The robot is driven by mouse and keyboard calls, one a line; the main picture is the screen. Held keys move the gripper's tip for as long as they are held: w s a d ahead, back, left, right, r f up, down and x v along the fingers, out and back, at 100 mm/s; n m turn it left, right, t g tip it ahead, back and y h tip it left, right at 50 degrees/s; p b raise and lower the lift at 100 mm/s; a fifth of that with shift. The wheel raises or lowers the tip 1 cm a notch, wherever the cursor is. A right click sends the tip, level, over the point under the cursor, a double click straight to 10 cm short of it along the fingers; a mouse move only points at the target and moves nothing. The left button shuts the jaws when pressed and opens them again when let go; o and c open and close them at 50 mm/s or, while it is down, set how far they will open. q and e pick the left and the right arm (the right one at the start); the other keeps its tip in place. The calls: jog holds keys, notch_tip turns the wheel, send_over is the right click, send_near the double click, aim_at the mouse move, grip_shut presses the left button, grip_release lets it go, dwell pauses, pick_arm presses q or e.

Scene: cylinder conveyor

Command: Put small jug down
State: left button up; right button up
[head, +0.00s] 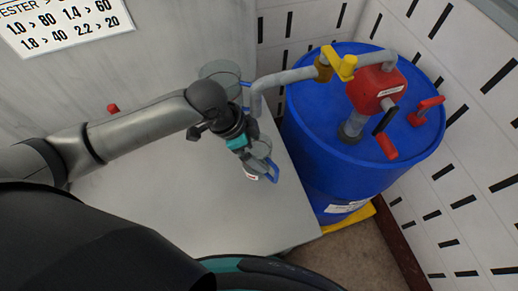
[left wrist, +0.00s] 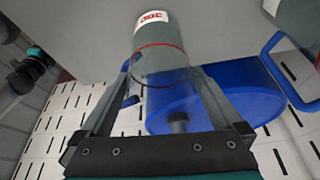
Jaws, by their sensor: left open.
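The small jug (head: 264,147) is a grey, partly see-through vessel with a blue handle and a white label with red print. It is upright at the right part of the grey tabletop (head: 180,210). My left gripper (head: 256,158) is open, with its fingers around the jug. The left wrist view is upside down; there the jug (left wrist: 160,50) shows between the two spread fingers (left wrist: 165,105), its labelled end towards the grey surface. Whether the fingers touch it I cannot tell. My right gripper is not in view.
A larger grey jug (head: 220,70) with a blue handle stands behind my left wrist. A blue drum (head: 320,130) with a red pump (head: 372,88) and a curved grey pipe stands close to the table's right edge. The front of the tabletop is clear.

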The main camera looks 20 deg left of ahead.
pick_arm(q)
jog(key=p+v, duration=0.1)
jog(key=v, duration=0.9)
jog(key=shift+r, duration=0.1)
